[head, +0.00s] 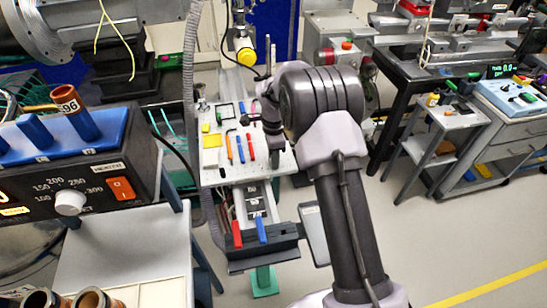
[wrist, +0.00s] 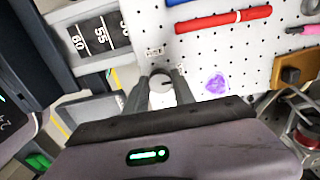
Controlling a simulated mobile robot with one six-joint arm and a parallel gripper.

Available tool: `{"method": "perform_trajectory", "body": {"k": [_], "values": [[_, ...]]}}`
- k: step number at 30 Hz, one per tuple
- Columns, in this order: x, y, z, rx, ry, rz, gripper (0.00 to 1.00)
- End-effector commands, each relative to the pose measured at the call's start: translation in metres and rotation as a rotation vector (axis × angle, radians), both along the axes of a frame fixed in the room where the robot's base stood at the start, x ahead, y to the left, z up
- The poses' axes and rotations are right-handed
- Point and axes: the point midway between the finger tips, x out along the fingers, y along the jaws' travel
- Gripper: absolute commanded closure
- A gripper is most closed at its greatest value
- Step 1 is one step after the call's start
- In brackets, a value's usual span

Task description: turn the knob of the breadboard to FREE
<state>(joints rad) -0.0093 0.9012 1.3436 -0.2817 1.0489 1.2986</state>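The white perforated breadboard (head: 212,172) stands left of my arm in the head view, and it fills the upper right of the wrist view (wrist: 240,50). Its knob (wrist: 162,83) is a small round grey knob near the board's edge, with a dark pointer mark directed to the right. A small label beside it is too small to read. My gripper (wrist: 160,80) has its two fingers apart, one on each side of the knob. I cannot tell whether they touch it. In the head view my arm hides the knob.
A red marker (wrist: 222,18) lies on the board, and a purple patch (wrist: 216,84) is near the knob. A rail with red (head: 237,233) and blue (head: 261,229) handles is in front. A heater (head: 80,180) stands left, a side table (head: 445,118) right.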

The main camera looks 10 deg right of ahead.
Motion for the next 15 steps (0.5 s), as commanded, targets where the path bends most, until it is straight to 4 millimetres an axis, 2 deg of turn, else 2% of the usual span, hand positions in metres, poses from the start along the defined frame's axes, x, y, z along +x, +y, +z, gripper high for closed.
{"method": "perform_trajectory", "body": {"k": [1,3,15], "values": [[0.0000,0.0000,0.0001,0.000,0.000,0.000,0.88],[0.0000,0.0000,0.0001,0.000,0.000,0.000,1.00],[-0.0002,0.0000,0.0012,0.000,0.000,0.074,1.00]]}}
